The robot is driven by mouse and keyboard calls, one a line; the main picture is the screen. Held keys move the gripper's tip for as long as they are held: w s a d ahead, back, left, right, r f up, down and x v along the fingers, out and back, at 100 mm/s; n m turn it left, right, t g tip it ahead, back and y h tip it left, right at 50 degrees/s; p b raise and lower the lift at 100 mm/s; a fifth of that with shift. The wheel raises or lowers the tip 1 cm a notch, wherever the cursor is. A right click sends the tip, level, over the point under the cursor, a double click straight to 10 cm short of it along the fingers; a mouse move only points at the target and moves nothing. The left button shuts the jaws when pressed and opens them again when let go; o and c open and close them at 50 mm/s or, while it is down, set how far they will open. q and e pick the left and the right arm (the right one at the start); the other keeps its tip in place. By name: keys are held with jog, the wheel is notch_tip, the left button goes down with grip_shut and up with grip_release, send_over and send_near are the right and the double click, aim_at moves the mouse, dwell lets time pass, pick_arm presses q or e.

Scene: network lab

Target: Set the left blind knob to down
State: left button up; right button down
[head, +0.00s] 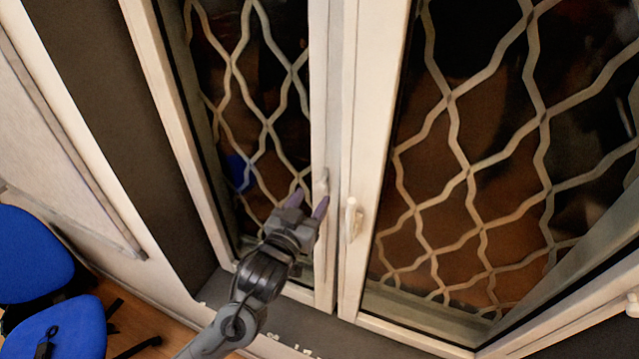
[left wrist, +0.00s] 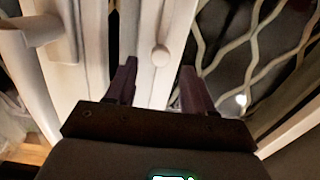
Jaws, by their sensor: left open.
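A small pale knob (head: 322,184), apparently the left blind knob, is on the white frame of the left window. In the left wrist view it shows as a round, plain knob (left wrist: 160,56); I cannot tell its setting. My left gripper (head: 308,203) is open and empty, just in front of that frame, with its fingertips close below the knob in the head view. In the left wrist view, the knob appears between the two dark fingers (left wrist: 158,68). I see no contact. My right gripper is not in view.
A white lever handle (head: 352,219) sits on the right window's frame, close beside the knob; it also shows in the left wrist view (left wrist: 40,32). Diamond lattice (head: 455,150) covers both panes. A dark sill (head: 385,335) runs below.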

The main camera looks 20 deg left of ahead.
aim_at(319, 189)
pick_arm(q)
jog(key=shift+w+d+p, duration=0.1)
jog(key=shift+w+p, duration=0.5)
jog(key=shift+w, duration=2.4)
grip_shut()
